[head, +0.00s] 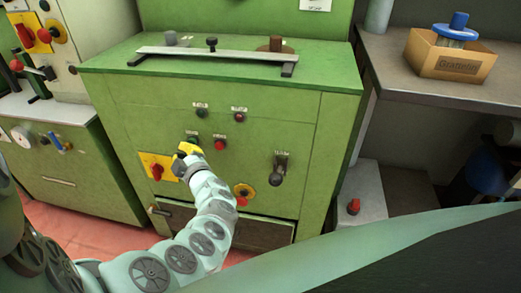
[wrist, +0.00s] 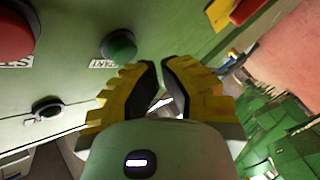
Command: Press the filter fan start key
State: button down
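The green cabinet (head: 140,110) carries two rows of a green and a red key. The upper green key (head: 201,113) and upper red key (head: 239,116) are in clear view. The lower red key (head: 219,144) is just right of my gripper (head: 186,150), which partly hides the lower green key (head: 193,139). In the wrist view, a green key (wrist: 118,47) is just ahead and left of my gripper (wrist: 161,66), apparently apart from it. My yellow fingers are nearly together, empty, with a narrow gap.
A red rotary switch on a yellow plate (head: 157,168) is close below left of my gripper. A lever (head: 278,168) and a red stop button (head: 242,200) are to the right. A red key (wrist: 14,32) and a black knob (wrist: 46,108) show in the wrist view.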

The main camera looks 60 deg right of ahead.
jog(key=shift+w+d, duration=0.15)
jog(key=shift+d, duration=0.05)
jog(key=shift+w+d+f+b, duration=0.1)
jog(key=shift+w+d+b, duration=0.05)
jog(key=shift+d+b, duration=0.35)
dwell(0.6)
jog(key=shift+a, duration=0.15)
jog(key=shift+s+a+p, duration=0.4)
jog(key=shift+a+p, duration=0.3)
jog(key=shift+p, duration=0.05)
jog(key=shift+s+a+p, duration=0.3)
jog(key=shift+a+p, duration=0.25)
jog(key=shift+a, duration=0.2)
jog(key=shift+s+a+p, duration=0.35)
jog(key=shift+a+p, duration=0.15)
jog(key=shift+a, duration=0.3)
jog(key=shift+s+a+p, duration=0.3)
jog(key=shift+a+p, duration=0.25)
jog(key=shift+a, duration=0.2)
